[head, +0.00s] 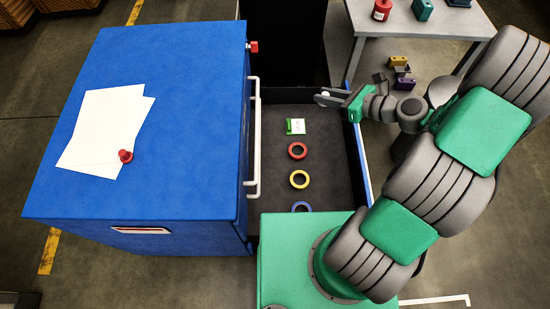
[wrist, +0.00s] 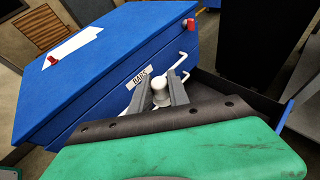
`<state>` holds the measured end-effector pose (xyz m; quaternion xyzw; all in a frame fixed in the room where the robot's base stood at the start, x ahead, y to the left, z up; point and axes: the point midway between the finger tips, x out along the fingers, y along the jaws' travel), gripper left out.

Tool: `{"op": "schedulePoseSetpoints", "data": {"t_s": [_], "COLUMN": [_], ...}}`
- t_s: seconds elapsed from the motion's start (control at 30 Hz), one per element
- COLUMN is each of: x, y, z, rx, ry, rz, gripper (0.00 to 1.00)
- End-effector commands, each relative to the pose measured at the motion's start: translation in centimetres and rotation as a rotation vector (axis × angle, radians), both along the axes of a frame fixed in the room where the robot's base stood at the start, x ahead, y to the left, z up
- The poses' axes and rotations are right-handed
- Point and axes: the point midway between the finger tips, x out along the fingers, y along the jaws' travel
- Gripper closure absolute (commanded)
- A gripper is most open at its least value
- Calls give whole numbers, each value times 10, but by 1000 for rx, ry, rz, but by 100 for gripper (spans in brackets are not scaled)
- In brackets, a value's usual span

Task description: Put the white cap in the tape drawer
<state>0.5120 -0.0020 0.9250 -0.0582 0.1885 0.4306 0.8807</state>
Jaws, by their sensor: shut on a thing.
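The white cap (head: 325,95) is held between the fingertips of my gripper (head: 324,97), above the far part of the open drawer. In the wrist view, the cap (wrist: 160,88) sits between the two grey fingers of my gripper (wrist: 159,92). The open drawer (head: 333,160) sticks out from the right side of the blue cabinet (head: 180,100).
A green and white packet (head: 296,126) lies in the drawer beyond the red roll. White sheets (head: 105,130) and a red knob-like piece (head: 126,156) lie on the cabinet. A grey table (head: 440,20) stands at the back right. The drawer's right half is bare.

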Motion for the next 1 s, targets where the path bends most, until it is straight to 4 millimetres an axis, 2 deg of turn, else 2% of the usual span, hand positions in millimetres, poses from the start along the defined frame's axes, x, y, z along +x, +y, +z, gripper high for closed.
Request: {"op": "schedulePoseSetpoints", "data": {"t_s": [0.03, 0.17, 0.2, 0.4, 0.6, 0.7, 0.83, 1.0], "x": [2, 17, 22, 38, 40, 37, 30, 24], "y": [0, -3, -4, -18, -40, -52, -64, -73], "z": [-22, -86, -109, -217, -312, -352, -389, -405], "rx": [0, 1, -1, -7, -14, -17, -19, -21], "ry": [3, 3, 2, -2, -7, -12, -13, -12], "rz": [-27, -158, -210, -468, -707, -811, -912, -977], "gripper": [100, 100, 100, 100, 100, 100, 100, 100]}}
